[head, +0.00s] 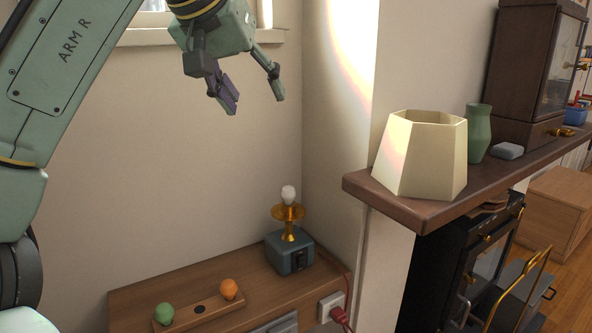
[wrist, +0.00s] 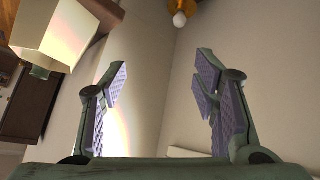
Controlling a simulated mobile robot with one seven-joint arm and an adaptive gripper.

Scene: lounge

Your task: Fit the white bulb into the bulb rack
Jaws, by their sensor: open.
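The white bulb (head: 288,194) sits upright on top of a lamp base with a brass stem and dish (head: 289,212) and a blue-grey block (head: 290,255). The bulb also shows at the top of the wrist view (wrist: 180,19). The bulb rack (head: 212,309) is a low wooden strip on the cabinet top, left of the lamp. It holds a green bulb (head: 164,312) at its left and an orange bulb (head: 229,288) at its right, with a dark empty hole between them. My gripper (head: 256,103) is open and empty, high above the lamp; its fingers frame bare wall in the wrist view (wrist: 162,75).
A cream lampshade (head: 420,155) stands on the dark wooden mantel shelf (head: 385,203) at right, beside a green vase (head: 479,133). A wall socket with a red plug (head: 338,315) is by the cabinet's right edge. The air between my gripper and the lamp is clear.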

